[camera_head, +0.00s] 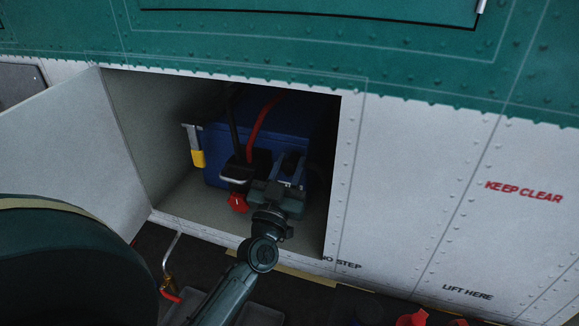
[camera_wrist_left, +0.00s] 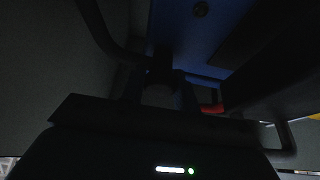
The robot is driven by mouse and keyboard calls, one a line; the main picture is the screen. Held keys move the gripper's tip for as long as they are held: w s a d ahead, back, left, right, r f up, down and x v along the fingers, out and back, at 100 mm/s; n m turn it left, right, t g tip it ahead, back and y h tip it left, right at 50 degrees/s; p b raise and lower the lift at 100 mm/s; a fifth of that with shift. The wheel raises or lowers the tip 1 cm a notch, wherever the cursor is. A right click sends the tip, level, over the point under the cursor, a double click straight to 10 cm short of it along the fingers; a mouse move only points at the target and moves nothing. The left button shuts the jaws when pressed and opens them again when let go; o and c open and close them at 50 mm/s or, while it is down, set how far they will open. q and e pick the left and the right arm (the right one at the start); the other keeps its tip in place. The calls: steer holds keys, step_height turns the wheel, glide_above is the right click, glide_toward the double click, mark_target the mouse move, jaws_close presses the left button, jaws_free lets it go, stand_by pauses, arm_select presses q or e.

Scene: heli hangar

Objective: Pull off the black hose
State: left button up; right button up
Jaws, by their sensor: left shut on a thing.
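A blue box (camera_head: 217,142) stands inside the open compartment. A dark hose (camera_head: 315,170) shows faintly at its right, beside my left gripper (camera_head: 288,168). My left gripper reaches into the compartment at the box's front right and is shut on a dark cylindrical piece (camera_wrist_left: 160,95), which looks like the black hose's end. In the left wrist view a black hose (camera_wrist_left: 97,28) curves down at the upper left. The wrist view is very dark, so the exact hold is hard to see. My right gripper is not in view.
A black cable (camera_head: 233,125) and a red cable (camera_head: 257,128) run down the box's front to a dark connector with a red knob (camera_head: 238,202). A yellow-ended latch (camera_head: 197,157) hangs at the left. The door (camera_head: 70,140) stands open; the compartment's frame surrounds my arm.

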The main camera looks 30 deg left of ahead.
mark_target(288, 166)
arm_select(q)
jaws_close()
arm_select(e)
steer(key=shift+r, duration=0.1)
arm_select(q)
steer(key=shift+s+d+p, duration=0.1)
steer(key=shift+s+p, duration=0.2)
steer(key=shift+s+d+p, duration=0.25)
steer(key=shift+s+p, duration=0.2)
steer(key=shift+s, duration=0.6)
steer(key=shift+f, duration=0.15)
steer(key=o, duration=0.5)
jaws_free()
steer(key=o, duration=0.4)
steer(key=shift+s, duration=0.2)
steer(key=shift+c, duration=0.2)
steer(key=shift+o, duration=0.4)
steer(key=shift+w, duration=0.1)
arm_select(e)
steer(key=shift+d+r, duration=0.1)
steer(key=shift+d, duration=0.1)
